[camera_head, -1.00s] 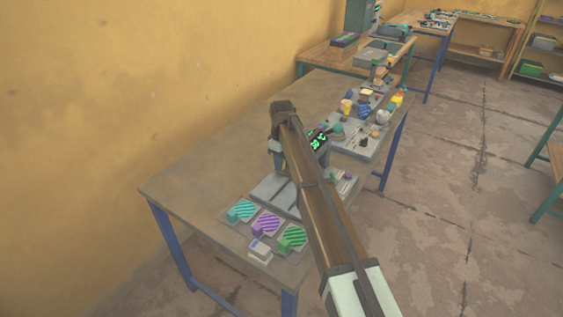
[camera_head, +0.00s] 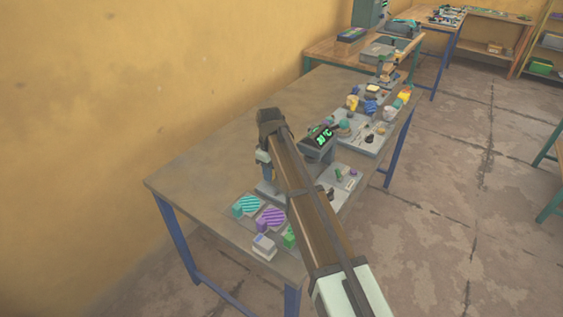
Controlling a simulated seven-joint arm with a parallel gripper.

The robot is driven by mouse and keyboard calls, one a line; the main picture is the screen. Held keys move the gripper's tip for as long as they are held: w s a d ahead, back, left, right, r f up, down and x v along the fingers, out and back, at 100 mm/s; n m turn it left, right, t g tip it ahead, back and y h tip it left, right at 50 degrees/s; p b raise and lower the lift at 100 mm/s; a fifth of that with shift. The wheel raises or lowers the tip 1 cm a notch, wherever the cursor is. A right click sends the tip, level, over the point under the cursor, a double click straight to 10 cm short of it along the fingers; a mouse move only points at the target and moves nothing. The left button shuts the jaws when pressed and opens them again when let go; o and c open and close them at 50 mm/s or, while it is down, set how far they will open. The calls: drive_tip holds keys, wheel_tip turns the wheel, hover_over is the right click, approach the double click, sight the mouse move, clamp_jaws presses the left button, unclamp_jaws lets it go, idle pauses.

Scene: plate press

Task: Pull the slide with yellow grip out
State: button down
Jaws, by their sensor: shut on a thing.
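The grey plate press shows a dark display with green signs (camera_head: 318,138) at mid-table. Its grey base (camera_head: 268,189) shows left of my arm, which crosses in front of the press and covers much of it. I cannot make out the slide or its yellow grip. My arm reaches from the lower right to a dark joint above the press. My gripper's fingers are not visible, so what they hold does not show.
Striped plates in teal (camera_head: 247,205), purple (camera_head: 270,218) and green (camera_head: 289,237) lie at the table's near end, beside a whitish block (camera_head: 264,246). A small tray (camera_head: 346,178) is right of the arm. A cluttered grey board (camera_head: 360,135) lies behind. The table's left side is bare.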

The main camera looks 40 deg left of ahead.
drive_tip(key=shift+s, duration=1)
drive_tip(key=c, duration=1)
unclamp_jaws()
drive_tip(key=shift+o, duration=0.2)
drive_tip(key=shift+w+r, duration=0.1)
drive_tip(key=shift+r, duration=0.45)
wheel_tip(320, 180, up, 13)
drive_tip(key=shift+f, duration=0.15)
